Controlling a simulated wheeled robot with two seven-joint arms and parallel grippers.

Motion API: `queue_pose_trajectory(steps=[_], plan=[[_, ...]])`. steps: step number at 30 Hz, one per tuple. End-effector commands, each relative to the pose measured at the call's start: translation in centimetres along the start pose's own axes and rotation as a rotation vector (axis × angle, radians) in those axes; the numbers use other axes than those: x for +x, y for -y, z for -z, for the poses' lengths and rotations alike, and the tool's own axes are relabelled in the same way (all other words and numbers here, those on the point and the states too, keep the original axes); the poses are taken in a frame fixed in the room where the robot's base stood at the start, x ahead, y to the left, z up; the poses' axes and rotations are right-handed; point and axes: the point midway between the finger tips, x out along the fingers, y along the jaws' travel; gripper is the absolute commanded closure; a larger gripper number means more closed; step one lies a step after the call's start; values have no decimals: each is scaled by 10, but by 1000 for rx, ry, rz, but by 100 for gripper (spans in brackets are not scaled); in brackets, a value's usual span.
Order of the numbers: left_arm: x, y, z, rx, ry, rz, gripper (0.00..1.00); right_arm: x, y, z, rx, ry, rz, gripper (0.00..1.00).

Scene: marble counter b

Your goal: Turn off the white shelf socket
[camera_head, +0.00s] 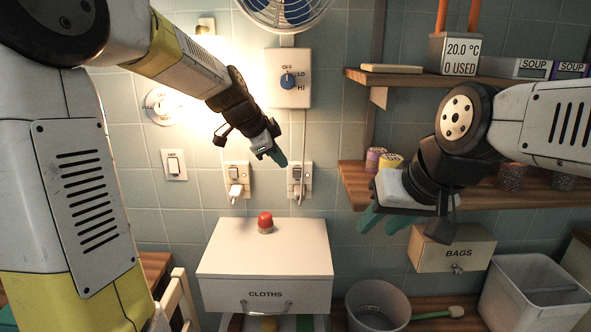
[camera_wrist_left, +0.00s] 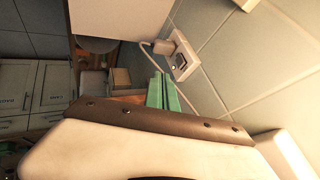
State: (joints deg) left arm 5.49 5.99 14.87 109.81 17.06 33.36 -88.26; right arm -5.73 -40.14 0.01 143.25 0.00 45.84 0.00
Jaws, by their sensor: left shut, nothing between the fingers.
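Two pale wall sockets with rocker switches and plugs are on the tiled wall, a left one (camera_head: 237,174) and a right one (camera_head: 306,176). I cannot tell for certain which is the shelf socket; the right one is nearer the shelves. My left gripper (camera_head: 279,159) is shut and empty, in front of the wall just above and left of the right socket. In the left wrist view its green fingers (camera_wrist_left: 162,93) lie together, pointing near a plugged socket (camera_wrist_left: 183,60), apparently not touching it. My right gripper (camera_head: 385,219) is open and empty in front of the shelves.
A separate wall switch (camera_head: 174,165) is further left. A fan control box (camera_head: 288,92) with a blue knob hangs above. A white cloths box (camera_head: 265,262) with a red button stands below the sockets. Wooden shelves (camera_head: 352,184) are at the right.

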Motion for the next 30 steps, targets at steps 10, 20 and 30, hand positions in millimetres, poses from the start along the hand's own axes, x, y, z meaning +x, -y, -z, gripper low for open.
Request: queue_pose_trajectory(steps=[10, 20, 30], plan=[[22, -2, 0, -1, 1, -5, 100, 0, 0, 0, 0, 0, 0, 64], [92, -2, 0, -1, 1, -5, 100, 0, 0, 0, 0, 0, 0, 64], [114, 32, 2, -1, 0, 1, 100, 0, 0, 0, 0, 0, 0, 64]])
